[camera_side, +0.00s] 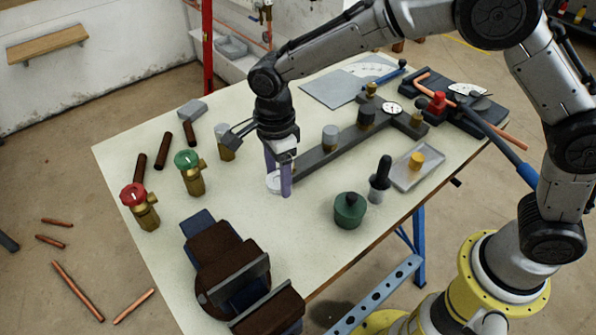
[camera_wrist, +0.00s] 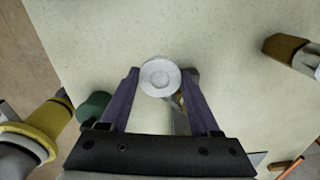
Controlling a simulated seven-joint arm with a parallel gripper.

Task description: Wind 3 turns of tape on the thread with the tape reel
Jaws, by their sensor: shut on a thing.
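My gripper (camera_side: 279,182) has two purple fingers pointing down, shut on the white tape reel (camera_side: 272,184). In the wrist view the reel (camera_wrist: 160,76) is a round white disc between the fingertips (camera_wrist: 163,78). It is close to the near end of the dark bar (camera_side: 318,160); I cannot tell whether it touches the bar or table. In the wrist view a small brass part (camera_wrist: 181,100) shows behind the reel, largely hidden. No thread or wound tape can be made out.
A grey-and-brass fitting (camera_side: 225,143) stands left of my gripper. Green-knobbed (camera_side: 188,162) and red-knobbed (camera_side: 138,200) valves stand farther left.

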